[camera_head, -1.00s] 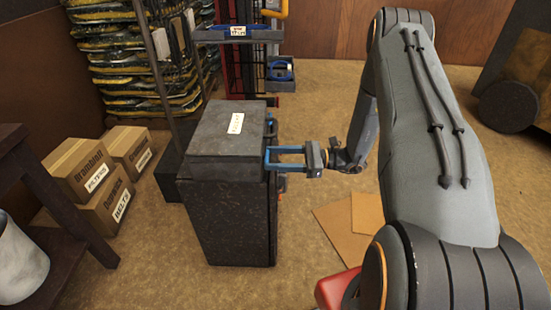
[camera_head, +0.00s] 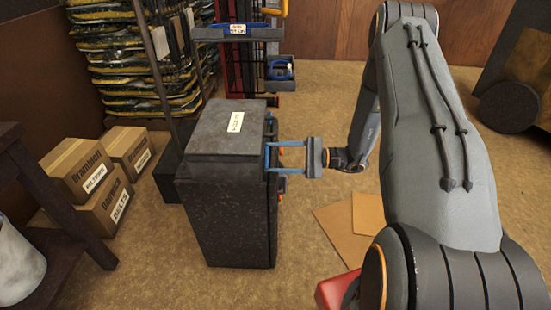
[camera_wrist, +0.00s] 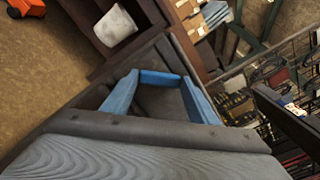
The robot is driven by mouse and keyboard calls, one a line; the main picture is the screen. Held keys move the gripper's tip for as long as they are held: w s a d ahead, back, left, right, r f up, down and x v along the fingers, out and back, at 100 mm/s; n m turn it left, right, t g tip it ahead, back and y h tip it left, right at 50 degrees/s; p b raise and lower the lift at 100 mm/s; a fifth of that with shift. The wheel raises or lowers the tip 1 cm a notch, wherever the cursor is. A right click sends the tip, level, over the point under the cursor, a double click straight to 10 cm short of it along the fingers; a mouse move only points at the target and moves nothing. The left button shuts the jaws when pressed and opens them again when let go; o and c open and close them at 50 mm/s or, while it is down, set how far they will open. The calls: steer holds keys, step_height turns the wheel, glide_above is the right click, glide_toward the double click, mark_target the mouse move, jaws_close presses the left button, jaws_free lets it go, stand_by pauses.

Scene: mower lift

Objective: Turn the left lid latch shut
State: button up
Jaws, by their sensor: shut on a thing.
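A dark grey speckled bin (camera_head: 226,222) with a hinged-looking lid (camera_head: 210,140) stands in the middle of the head view. My gripper (camera_head: 268,157) reaches in from the right, level with the lid seam, at the near end of the bin's right side. Its two blue fingers are shut on the left lid latch, which they largely hide. In the wrist view, my gripper (camera_wrist: 160,80) has a blue piece between its fingertips, against the dark bin. The other latch (camera_head: 270,126) shows farther back on the same side.
Boxes (camera_head: 90,170) and a dark table (camera_head: 45,185) stand left. Stacked filled bags (camera_head: 120,60) and a rack with a blue-lined tray (camera_head: 238,32) stand behind. Flat cardboard (camera_head: 350,225) lies on the floor to the right.

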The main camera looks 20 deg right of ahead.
steer(key=n, duration=0.4)
steer(key=shift+n+b, duration=0.3)
steer(key=shift+b, duration=0.05)
steer(key=shift+n+b, duration=0.3)
steer(key=shift+n, duration=1.5)
steer(key=o, duration=1)
steer(key=shift+o, duration=0.2)
steer(key=v, duration=0.7)
steer(key=shift+s+d+b, duration=0.15)
steer(key=shift+d+b, duration=0.2)
steer(key=shift+b, duration=0.05)
